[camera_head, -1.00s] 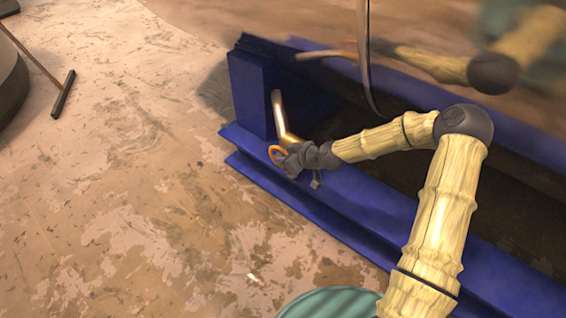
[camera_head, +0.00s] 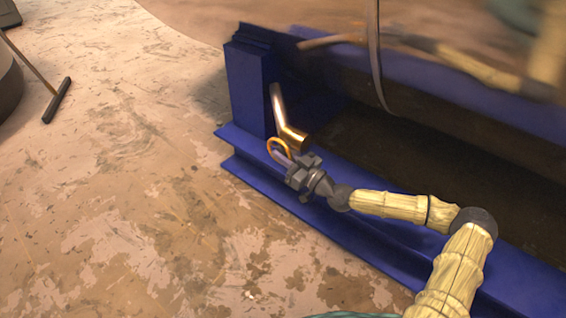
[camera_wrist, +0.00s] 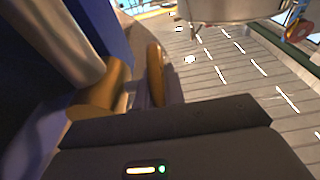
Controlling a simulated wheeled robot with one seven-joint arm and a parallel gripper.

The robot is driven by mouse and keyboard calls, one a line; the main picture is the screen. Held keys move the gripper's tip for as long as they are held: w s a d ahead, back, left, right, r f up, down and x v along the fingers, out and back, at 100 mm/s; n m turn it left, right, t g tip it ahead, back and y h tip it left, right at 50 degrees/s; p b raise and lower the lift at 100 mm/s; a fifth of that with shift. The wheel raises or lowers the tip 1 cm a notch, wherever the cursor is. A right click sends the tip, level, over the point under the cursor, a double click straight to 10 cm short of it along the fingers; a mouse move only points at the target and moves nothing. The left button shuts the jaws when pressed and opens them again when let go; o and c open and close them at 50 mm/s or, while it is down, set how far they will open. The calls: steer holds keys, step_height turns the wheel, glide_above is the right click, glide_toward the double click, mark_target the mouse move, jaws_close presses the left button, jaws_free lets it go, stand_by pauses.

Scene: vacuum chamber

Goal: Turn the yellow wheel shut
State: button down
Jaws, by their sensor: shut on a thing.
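The yellow wheel (camera_head: 278,146) is a small orange-yellow ring beside a bent metal pipe (camera_head: 280,108) with a brass-coloured lower end, by the blue frame. In the wrist view the wheel (camera_wrist: 155,75) shows nearly edge-on, just beyond my gripper. My gripper (camera_head: 297,166) is at the wheel's lower right in the head view, its jaws shut on the wheel. The dark gripper body hides the fingertips and the lower part of the wheel in the wrist view.
A blue beam frame (camera_head: 250,95) with an upright block stands around the pipe. A shiny curved surface (camera_head: 450,30) overhangs at upper right. A dark T-shaped bar (camera_head: 57,100) lies at upper left.

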steer(key=shift+w, duration=0.15)
stand_by(0.4)
steer(key=c, duration=1.5)
jaws_free()
steer(key=shift+d, duration=0.1)
steer(key=p+v, duration=0.1)
steer(key=v, duration=0.4)
steer(key=p+v, duration=0.2)
steer(key=v, duration=0.4)
steer(key=f+p+v, duration=0.1)
steer(key=v, duration=0.5)
steer(key=shift+p, duration=0.3)
